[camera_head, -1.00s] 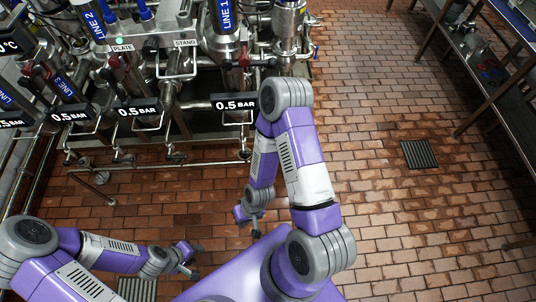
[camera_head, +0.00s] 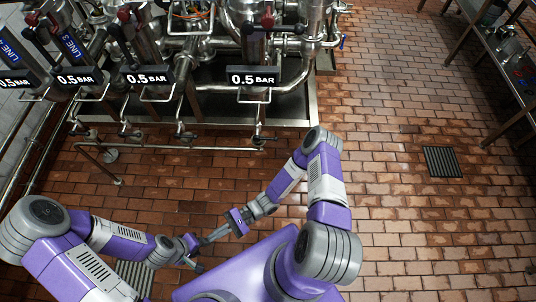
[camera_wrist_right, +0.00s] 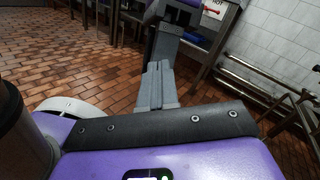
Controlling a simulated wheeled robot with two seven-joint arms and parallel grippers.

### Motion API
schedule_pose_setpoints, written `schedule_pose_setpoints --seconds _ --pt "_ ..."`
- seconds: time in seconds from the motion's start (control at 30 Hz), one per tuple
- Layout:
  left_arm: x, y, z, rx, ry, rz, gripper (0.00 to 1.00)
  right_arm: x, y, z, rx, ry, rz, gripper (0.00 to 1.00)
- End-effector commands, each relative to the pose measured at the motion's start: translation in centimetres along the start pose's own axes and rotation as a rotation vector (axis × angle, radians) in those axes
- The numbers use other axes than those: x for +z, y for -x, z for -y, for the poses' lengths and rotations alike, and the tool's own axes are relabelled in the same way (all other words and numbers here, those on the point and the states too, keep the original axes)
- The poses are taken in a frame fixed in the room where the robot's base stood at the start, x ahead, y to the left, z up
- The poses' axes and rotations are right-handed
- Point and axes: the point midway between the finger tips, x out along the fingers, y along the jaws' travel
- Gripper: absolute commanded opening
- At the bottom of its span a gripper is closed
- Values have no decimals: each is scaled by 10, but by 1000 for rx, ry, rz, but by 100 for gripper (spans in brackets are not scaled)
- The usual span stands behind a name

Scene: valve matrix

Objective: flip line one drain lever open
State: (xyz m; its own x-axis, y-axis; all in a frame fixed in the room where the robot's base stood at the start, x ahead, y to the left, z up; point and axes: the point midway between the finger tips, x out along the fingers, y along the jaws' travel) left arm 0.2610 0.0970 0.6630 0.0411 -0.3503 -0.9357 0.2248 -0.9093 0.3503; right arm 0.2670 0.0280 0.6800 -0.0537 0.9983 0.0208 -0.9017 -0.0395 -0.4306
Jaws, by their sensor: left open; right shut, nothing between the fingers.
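Line one's hardware appears to be the rightmost station, with its 0.5 BAR sign (camera_head: 253,79); its LINE 1 label is out of the head view now. A small drain valve (camera_head: 258,139) sits low beneath that sign; its lever is too small to read its position. My right gripper (camera_head: 209,239) is in front of my body, pointing left, well short of the valve. It is shut and empty, and its closed fingers (camera_wrist_right: 157,88) show in the right wrist view. My left gripper (camera_head: 200,256) is open and empty, close to the right gripper's tips.
Other drain valves (camera_head: 185,136) stand left along the low pipework. A horizontal pipe (camera_head: 180,148) runs in front of them near the floor. Brick floor lies clear between my grippers and the pipes. A metal rack (camera_head: 500,70) stands at the far right.

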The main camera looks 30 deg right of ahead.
Motion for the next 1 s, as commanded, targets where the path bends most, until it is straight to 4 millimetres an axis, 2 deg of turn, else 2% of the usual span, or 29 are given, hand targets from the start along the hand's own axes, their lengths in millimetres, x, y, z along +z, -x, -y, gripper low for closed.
schedule_pose_setpoints --seconds 0.03,0.07,0.13,0.17,0.23,0.33,0.4,0.5,0.6,0.7,1.0 --pt "-1 -16 6 0 0 0 43 -21 4 20 -191 -11 54 0" --pt "-1 -21 8 0 0 0 43 -26 8 37 -306 -7 86 0" --pt "-1 -32 12 0 0 0 43 -44 31 72 -586 16 137 0" --pt "-2 -36 14 0 0 0 43 -52 46 84 -709 32 148 0" --pt "-2 -47 18 0 0 0 43 -74 88 107 -999 83 152 0" --pt "-3 -60 22 0 0 0 43 -103 155 115 -1383 172 107 0" --pt "-3 -67 25 0 0 0 43 -119 197 107 -1608 235 51 0" --pt "-3 -74 28 0 0 0 43 -134 242 87 -1852 311 -39 0" --pt "-4 -78 29 0 0 0 43 -140 268 70 -1997 362 -108 0" --pt "-4 -79 29 0 0 0 43 -142 280 61 -2063 388 -143 0" --pt "-4 -78 29 0 0 0 43 -141 281 60 -2070 392 -147 0"
